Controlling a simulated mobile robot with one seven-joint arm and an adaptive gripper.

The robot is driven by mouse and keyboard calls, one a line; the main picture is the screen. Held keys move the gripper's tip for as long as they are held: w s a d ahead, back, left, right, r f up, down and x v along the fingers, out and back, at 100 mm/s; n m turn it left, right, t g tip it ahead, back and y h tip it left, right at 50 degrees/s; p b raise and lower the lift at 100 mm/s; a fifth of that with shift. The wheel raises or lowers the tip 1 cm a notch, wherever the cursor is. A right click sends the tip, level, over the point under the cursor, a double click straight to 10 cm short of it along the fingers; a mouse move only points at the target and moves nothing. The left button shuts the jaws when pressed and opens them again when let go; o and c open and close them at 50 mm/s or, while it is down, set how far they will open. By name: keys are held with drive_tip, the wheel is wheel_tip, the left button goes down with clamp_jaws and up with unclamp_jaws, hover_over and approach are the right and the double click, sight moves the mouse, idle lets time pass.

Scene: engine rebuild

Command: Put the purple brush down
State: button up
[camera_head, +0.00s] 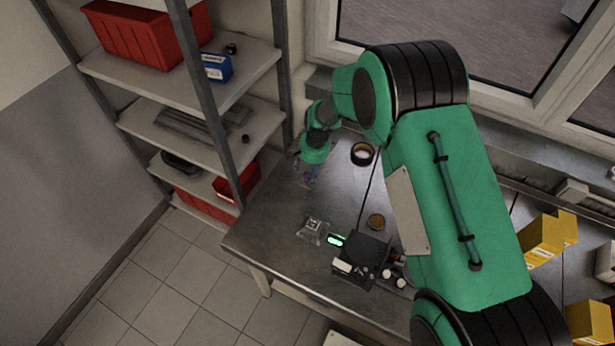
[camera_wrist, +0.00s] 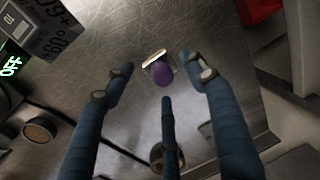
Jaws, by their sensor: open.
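The purple brush (camera_wrist: 163,76) lies between my gripper's fingers in the wrist view, over the metal table. Its rounded purple end faces the camera, with a pale band and metal-looking part beyond it. My gripper (camera_wrist: 156,72) has its three blue fingers spread around the brush, with visible gaps to it. I cannot tell whether the brush's far end touches the table. In the head view my gripper (camera_head: 307,174) is low at the table's far left corner, and the brush is too small to make out clearly.
The metal table (camera_head: 280,225) holds a dark ring (camera_head: 362,154), a round tin (camera_head: 376,221), a grey part (camera_head: 313,230) and a dark device (camera_head: 365,248) by a green display. A shelf rack (camera_head: 210,120) with red bins stands close left. Yellow boxes (camera_head: 548,238) are right.

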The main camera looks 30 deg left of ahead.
wheel_tip(320, 180, up, 9)
drive_tip(key=d, duration=0.1)
idle(0.3)
drive_tip(key=shift+d, duration=0.1)
idle(0.4)
drive_tip(key=shift+w+r, duration=0.1)
drive_tip(key=s+d+r+t, duration=0.3)
drive_tip(key=d+r, duration=2.4)
drive_tip(key=s+d+r+m+t, duration=0.1)
drive_tip(key=s+d+r, duration=0.35)
drive_tip(key=d, duration=0.25)
drive_tip(key=s+d+r, duration=0.4)
drive_tip(key=s+d, duration=0.1)
drive_tip(key=d, duration=0.2)
drive_tip(key=s+d+t+h, duration=0.1)
drive_tip(key=s+d, duration=1)
drive_tip(key=s, duration=0.5)
drive_tip(key=shift+m+t+h, duration=0.3)
drive_tip(key=shift+t, duration=0.1)
